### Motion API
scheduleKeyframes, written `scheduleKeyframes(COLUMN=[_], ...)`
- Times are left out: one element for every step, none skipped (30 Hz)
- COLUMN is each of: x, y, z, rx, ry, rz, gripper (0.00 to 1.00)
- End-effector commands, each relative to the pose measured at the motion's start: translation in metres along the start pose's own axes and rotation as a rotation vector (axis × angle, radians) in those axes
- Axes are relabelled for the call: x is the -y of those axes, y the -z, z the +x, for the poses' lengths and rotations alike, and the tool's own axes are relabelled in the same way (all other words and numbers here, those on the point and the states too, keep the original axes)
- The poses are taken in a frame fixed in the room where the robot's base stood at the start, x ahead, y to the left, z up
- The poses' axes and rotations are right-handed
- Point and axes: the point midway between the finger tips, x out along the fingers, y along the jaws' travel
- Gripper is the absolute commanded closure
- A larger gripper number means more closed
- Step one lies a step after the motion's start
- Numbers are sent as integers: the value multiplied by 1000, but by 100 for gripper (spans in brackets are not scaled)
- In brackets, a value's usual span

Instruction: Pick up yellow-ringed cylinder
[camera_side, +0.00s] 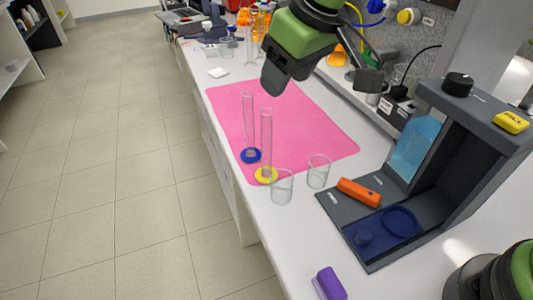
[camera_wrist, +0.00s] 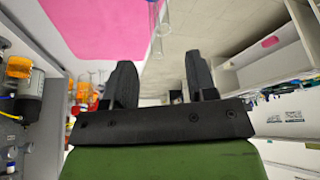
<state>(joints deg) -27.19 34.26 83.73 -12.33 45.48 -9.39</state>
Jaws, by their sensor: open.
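The yellow-ringed cylinder (camera_side: 266,145) is a tall clear glass tube standing upright on a yellow base ring at the near-left edge of the pink mat (camera_side: 310,130). A similar blue-ringed cylinder (camera_side: 249,122) stands upright just behind it to the left. My gripper (camera_side: 322,82) is open and empty, above the mat and apart from both cylinders, up and to the right of their tops. In the wrist view my gripper (camera_wrist: 160,78) shows two dark spread fingers with nothing held between them. Clear glassware (camera_wrist: 157,25) shows beyond them; I cannot tell which piece it is.
Two clear beakers (camera_side: 282,188) (camera_side: 319,171) stand close in front and right of the yellow ring. A dark grey rig (camera_side: 440,185) with an orange block (camera_side: 358,192) stands at right. A purple block (camera_side: 329,283) lies in front. Glassware crowds the back. The mat's middle is clear.

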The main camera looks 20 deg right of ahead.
Motion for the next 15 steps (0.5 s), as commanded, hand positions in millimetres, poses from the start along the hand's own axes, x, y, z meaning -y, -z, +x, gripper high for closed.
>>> scheduleKeyframes(x=[4,5,6,6,6,6,6,6,6,6,6,6,6,6,5], y=[1,2,2,2,2,2,1,1,1,2,2,2,2,2,1], z=[7,11,15,20,24,30,35,40,46,49,53,56,58,60,63], rx=[5,7,8,9,10,11,11,12,10,10,10,9,8,8,9], ry=[1,1,0,0,0,0,1,1,1,1,1,1,1,0,0], rz=[-16,-22,-27,-29,-29,-29,-28,-27,-27,-27,-26,-27,-27,-27,-27], gripper=[48,48,48,48,48,48,48,48,48,48,48,48,48,48,48])
